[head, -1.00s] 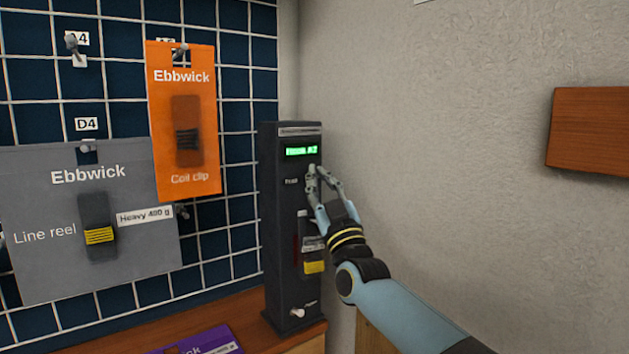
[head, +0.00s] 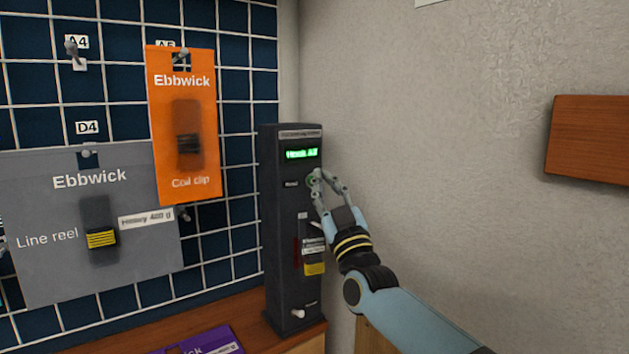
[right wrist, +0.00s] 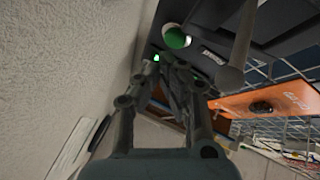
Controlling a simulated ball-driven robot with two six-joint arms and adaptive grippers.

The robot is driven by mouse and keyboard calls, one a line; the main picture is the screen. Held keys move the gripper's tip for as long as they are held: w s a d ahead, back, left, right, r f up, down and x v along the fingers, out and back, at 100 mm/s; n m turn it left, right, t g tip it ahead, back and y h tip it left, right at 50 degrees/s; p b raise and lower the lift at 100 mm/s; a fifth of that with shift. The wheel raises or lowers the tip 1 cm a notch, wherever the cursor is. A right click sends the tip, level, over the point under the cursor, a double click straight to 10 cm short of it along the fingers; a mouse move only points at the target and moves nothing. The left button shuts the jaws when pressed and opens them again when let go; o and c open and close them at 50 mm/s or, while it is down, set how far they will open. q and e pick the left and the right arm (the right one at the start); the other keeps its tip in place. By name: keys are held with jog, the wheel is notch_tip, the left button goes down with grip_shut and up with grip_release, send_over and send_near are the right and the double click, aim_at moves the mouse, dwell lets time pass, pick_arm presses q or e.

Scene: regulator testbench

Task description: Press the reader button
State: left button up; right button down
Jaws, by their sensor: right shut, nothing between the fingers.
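The reader (head: 280,220) is a tall dark column on the wooden ledge, with a lit green display near its top. Its round button (head: 309,181) shows a green edge below the display, partly hidden by my fingers. My right gripper (head: 317,176) is shut and empty, its fingertips at the button's right side. I cannot tell whether they touch it. In the right wrist view, my fingers (right wrist: 171,62) point toward the dark reader, where a green-lit round part (right wrist: 176,37) shows. My left gripper is not in view.
Left are a grid board with an orange Coil clip card (head: 180,130) and a grey Line reel card (head: 60,270). A purple card (head: 212,340) lies on the ledge. The wall is at right.

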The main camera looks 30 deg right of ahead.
jog(key=s+p, duration=0.3)
jog(key=s, duration=0.2)
jog(key=shift+d+p, duration=0.2)
jog(key=shift+p, duration=0.1)
dwell(0.4)
jog(key=s+a+f+g+y+b, duration=0.1)
jog(key=s+f+g, duration=0.4)
jog(key=f, duration=1)
jog(key=s+a+f+n+g+y+b, duration=0.1)
jog(key=s+f+g+b, duration=0.15)
jog(key=s+f, duration=0.85)
jog(key=s+a+f+g+y, duration=0.15)
jog(key=f+g, duration=0.25)
jog(key=f, duration=1.6)
jog(key=s+f+m+g, duration=0.1)
jog(key=s+f+g, duration=0.3)
jog(key=s, duration=0.8)
jog(key=s+f+m+g+b, duration=0.1)
jog(key=s+f+g, duration=0.3)
jog(key=s+f, duration=0.5)
jog(key=s+a+f+g, duration=0.1)
jog(key=s+f+g, duration=0.3)
jog(key=s, duration=1.1)
notch_tip(320, 180, down, 3)
jog(key=shift+r+m+b, duration=0.1)
jog(key=shift+m+b, duration=0.2)
jog(key=shift+m, duration=0.1)
